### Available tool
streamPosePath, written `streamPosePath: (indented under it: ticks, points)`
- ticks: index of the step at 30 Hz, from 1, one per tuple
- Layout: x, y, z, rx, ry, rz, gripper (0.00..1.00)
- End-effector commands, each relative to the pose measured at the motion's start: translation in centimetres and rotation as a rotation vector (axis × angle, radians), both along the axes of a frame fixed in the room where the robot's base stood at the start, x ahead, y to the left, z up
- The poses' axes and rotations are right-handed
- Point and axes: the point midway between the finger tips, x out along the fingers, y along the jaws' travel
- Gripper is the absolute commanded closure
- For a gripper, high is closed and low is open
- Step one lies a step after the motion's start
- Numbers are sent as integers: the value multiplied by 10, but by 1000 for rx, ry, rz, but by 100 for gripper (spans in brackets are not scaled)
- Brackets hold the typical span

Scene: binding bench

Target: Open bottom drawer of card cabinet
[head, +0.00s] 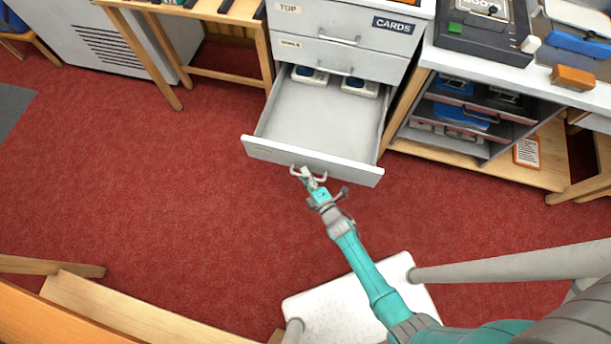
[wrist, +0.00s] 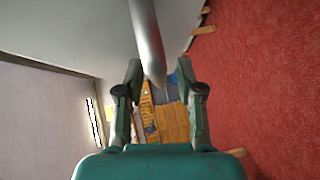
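The card cabinet (head: 366,42) is white with a "CARDS" label. Its bottom drawer (head: 313,160) is pulled far out, showing a bare floor at the front and a few white-and-blue items (head: 310,75) at the back. My gripper (head: 309,174) is at the middle of the drawer's front, at its handle. In the wrist view, the grey handle bar (wrist: 147,45) reaches down toward the space between my fingers (wrist: 158,92). The fingers are apart, with a gap between them. I cannot tell whether they touch the handle.
The top drawer (head: 322,20) and middle drawer (head: 340,57) are closed. A wooden table (head: 215,77) stands left of the cabinet, and a shelf unit (head: 470,105) stands to the right. Red carpet (head: 150,170) is clear in front and left. A wooden bench (head: 100,305) is at the lower left.

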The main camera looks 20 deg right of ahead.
Motion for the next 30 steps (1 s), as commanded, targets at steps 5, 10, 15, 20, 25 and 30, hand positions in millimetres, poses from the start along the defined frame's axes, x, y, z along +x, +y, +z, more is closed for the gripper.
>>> streamPosePath:
  ticks: [5, 10, 15, 20, 25, 30]
  points:
    - [-18, -3, 1, 1, 2, -1, 63]
    - [-49, -9, 6, 0, 2, -2, 63]
    - [-81, -15, 10, 0, 2, -3, 63]
    - [-104, -18, 13, -1, 2, -3, 63]
    - [-115, -20, 16, 0, 1, -1, 63]
    - [-117, -20, 16, 0, 1, 0, 63]
